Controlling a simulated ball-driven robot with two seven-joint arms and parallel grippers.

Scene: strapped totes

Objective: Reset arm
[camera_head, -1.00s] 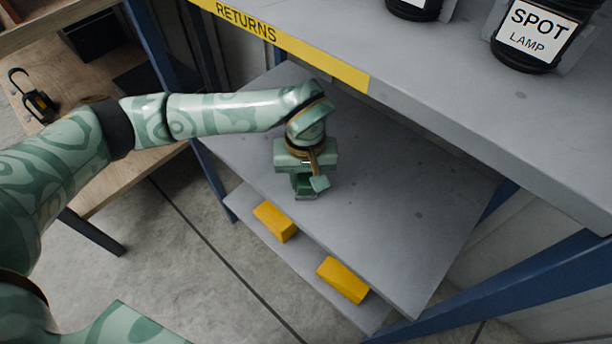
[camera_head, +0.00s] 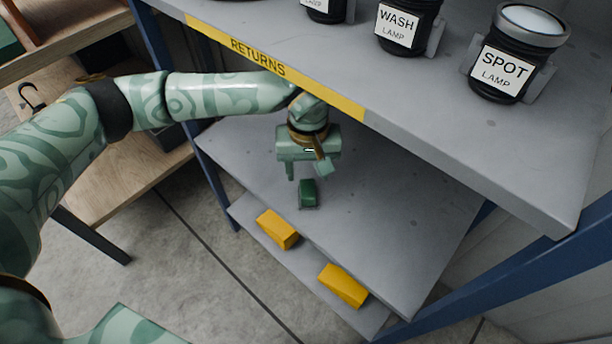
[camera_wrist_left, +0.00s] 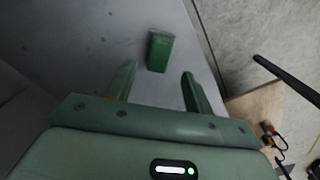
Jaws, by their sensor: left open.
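My left gripper (camera_head: 307,174) is over the grey middle shelf (camera_head: 400,190), below the shelf edge marked RETURNS. Its two fingers are apart and nothing is between them. A small dark green block (camera_head: 308,194) stands on the middle shelf just beyond the fingertips, clear of them. In the left wrist view the green block (camera_wrist_left: 160,50) shows ahead of the open fingers, on the shelf surface. My right gripper is not in view.
The upper shelf (camera_head: 480,130) overhangs my left wrist and holds black lamps, including a spot lamp (camera_head: 503,72) and a wash lamp (camera_head: 397,25). Two yellow blocks (camera_head: 277,228) (camera_head: 343,285) lie on the lowest shelf. A blue post (camera_head: 170,80) stands behind my left arm, near a wooden bench (camera_head: 120,190).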

